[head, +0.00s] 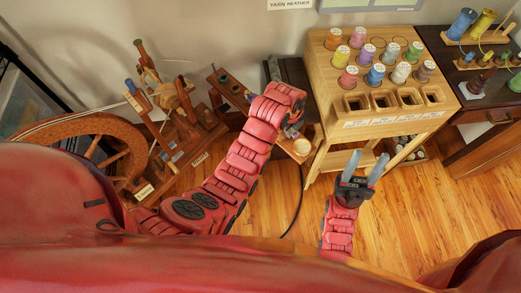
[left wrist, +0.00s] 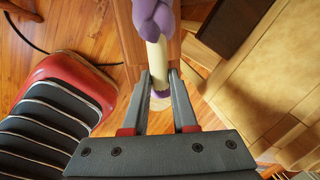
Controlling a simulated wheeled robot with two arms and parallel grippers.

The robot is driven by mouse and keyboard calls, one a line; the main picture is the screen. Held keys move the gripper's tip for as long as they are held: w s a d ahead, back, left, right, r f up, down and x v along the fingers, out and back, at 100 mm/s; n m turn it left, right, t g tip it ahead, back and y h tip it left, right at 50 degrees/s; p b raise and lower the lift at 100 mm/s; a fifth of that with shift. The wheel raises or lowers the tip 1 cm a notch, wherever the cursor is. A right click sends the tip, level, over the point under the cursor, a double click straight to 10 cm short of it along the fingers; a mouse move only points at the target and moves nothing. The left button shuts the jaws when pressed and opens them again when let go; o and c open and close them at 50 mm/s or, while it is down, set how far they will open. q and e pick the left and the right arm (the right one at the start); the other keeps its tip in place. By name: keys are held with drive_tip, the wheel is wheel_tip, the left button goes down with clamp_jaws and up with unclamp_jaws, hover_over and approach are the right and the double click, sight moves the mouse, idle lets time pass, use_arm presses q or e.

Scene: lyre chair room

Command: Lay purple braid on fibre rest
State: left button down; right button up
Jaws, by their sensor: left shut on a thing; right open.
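The purple braid (left wrist: 153,14) shows at the top of the left wrist view, with a cream section (left wrist: 157,60) below it and more purple between the fingers. My left gripper (left wrist: 160,82) is shut on it. In the head view the left gripper is mostly hidden by its own wrist, above a small wooden stand (head: 299,148). A narrow wooden surface (left wrist: 188,48) lies under the braid in the left wrist view. I cannot tell which piece is the fibre rest. My right gripper (head: 365,165) is open and empty in front of the spool stand.
A wooden spool stand (head: 335,88) with several coloured yarn spools and open bins stands right of the left gripper. A spinning wheel (head: 90,135) stands at the left. A dark side table (head: 440,50) with spools is at the right. The floor (head: 385,215) is bare at lower right.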

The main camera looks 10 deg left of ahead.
use_arm(q)
drive_tip(key=c, duration=0.6)
unclamp_jaws()
drive_tip(key=shift+r, duration=0.1)
drive_tip(key=shift+r, duration=0.35)
drive_tip(key=r, duration=0.1)
drive_tip(key=r+p, duration=0.1)
drive_tip(key=r, duration=0.2)
drive_tip(key=shift+s+a, duration=0.25)
drive_tip(key=r+p, duration=0.4)
drive_tip(key=s+a+r+p, duration=0.1)
drive_tip(key=r+p, duration=0.3)
drive_tip(key=s+r+p, duration=0.1)
drive_tip(key=r+p, duration=0.3)
drive_tip(key=shift+s+a+r, duration=0.1)
drive_tip(key=shift+a, duration=0.15)
